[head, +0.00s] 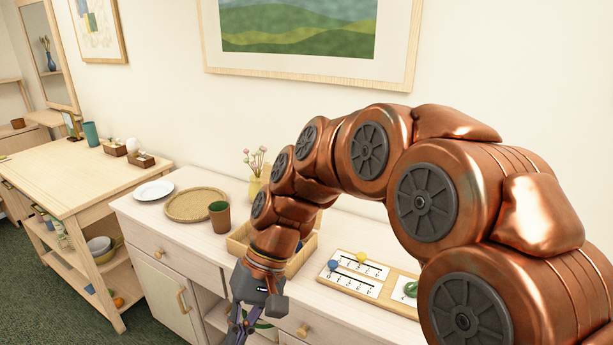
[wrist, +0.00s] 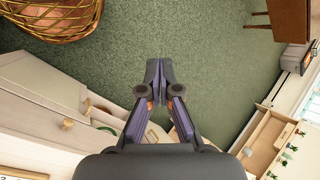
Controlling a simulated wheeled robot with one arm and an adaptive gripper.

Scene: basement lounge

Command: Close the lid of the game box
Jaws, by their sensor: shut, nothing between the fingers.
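No game box with a lid is clearly identifiable. A light wooden box or tray (head: 303,257) stands on the white cabinet top, partly hidden behind my arm; I cannot tell whether it has a lid. To its right is a wooden board (head: 398,299) with white marked panels, a blue ball, a yellow ball and a green ring. My gripper (head: 239,338) hangs low in front of the cabinet, below the top's front edge and apart from the box. In the wrist view my gripper (wrist: 159,72) is shut and empty, its fingertips together over green carpet.
The cabinet (head: 160,242) carries a white plate (head: 154,190), a woven tray (head: 196,205), a brown-green cup (head: 219,217) and a flower vase. A wooden side table (head: 70,178) stands left. In the wrist view, a wicker basket (wrist: 55,20) is at upper left, with open carpet beyond the fingers.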

